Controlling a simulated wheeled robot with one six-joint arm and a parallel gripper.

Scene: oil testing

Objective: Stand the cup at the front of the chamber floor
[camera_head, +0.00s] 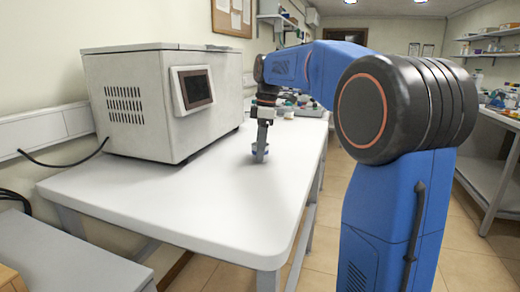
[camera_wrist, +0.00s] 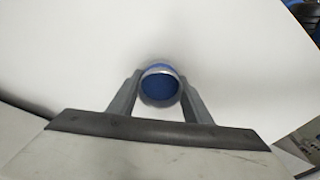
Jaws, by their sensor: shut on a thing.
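My gripper (camera_head: 261,145) points down over the white table in the head view. It is shut on a small cup (camera_head: 257,154), which looks blue and sits low between the fingers, at or just above the table top; I cannot tell which. In the wrist view the cup (camera_wrist: 160,83) shows a round silvery rim and a blue inside, with a gripper finger on each side (camera_wrist: 160,95). The chamber is likely the white box-shaped machine (camera_head: 140,135) with a small dark screen, left of my gripper. Its chamber floor is not visible.
The white table top (camera_head: 190,215) is clear in front of the machine and around the cup. Assorted small items (camera_head: 300,102) stand at the table's far end. A cable runs from the machine's left side to the wall. Another bench stands on the right.

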